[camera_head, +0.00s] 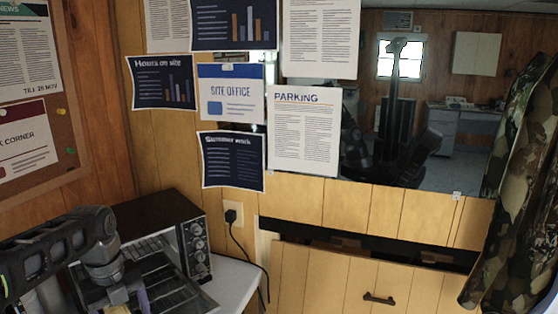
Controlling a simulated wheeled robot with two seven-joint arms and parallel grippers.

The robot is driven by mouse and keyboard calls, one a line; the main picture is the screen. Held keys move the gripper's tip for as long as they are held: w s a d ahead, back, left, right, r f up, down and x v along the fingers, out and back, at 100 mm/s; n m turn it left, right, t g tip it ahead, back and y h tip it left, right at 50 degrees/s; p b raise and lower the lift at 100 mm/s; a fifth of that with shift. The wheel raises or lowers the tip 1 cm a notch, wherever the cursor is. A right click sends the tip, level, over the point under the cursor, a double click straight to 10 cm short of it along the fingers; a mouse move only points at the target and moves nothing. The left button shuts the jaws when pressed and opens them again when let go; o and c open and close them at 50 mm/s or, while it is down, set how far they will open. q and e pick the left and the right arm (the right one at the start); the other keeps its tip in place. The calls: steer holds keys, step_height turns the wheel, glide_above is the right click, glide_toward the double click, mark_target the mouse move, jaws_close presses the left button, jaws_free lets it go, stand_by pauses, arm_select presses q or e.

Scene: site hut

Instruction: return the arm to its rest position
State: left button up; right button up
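My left arm comes in from the left and bends down at the wrist. My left gripper (128,296) points down at the bottom left, in front of the toaster oven (195,250) and over its lowered door. Its fingertips are cut off or hidden at the lower edge, so I cannot tell whether it is open or holds anything. My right arm and gripper are not directly in view.
The oven stands on a white counter (236,284) beside a wall outlet (233,212) with a plugged-in black cord. A mirror (440,160) with posters reflects my dark body. A camouflage jacket (520,190) hangs at right. A wooden drawer front (330,280) is below.

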arm_select(q)
steer(key=d+f+n+h, duration=0.2)
steer(key=d+f+n, duration=0.3)
steer(key=d+f, duration=0.5)
steer(key=d+f+n+h, duration=0.1)
steer(key=d+f+n, duration=0.5)
steer(key=f, duration=0.6)
steer(key=s+d+f+n, duration=0.6)
steer(key=s+f+n, duration=0.1)
steer(key=s, duration=0.3)
steer(key=s+d+f+n, duration=0.6)
steer(key=s+f+n, duration=0.2)
steer(key=s+n, duration=0.2)
steer(key=shift+s+f+h, duration=0.3)
steer(key=shift+s+h, duration=0.1)
steer(key=shift+s, duration=0.3)
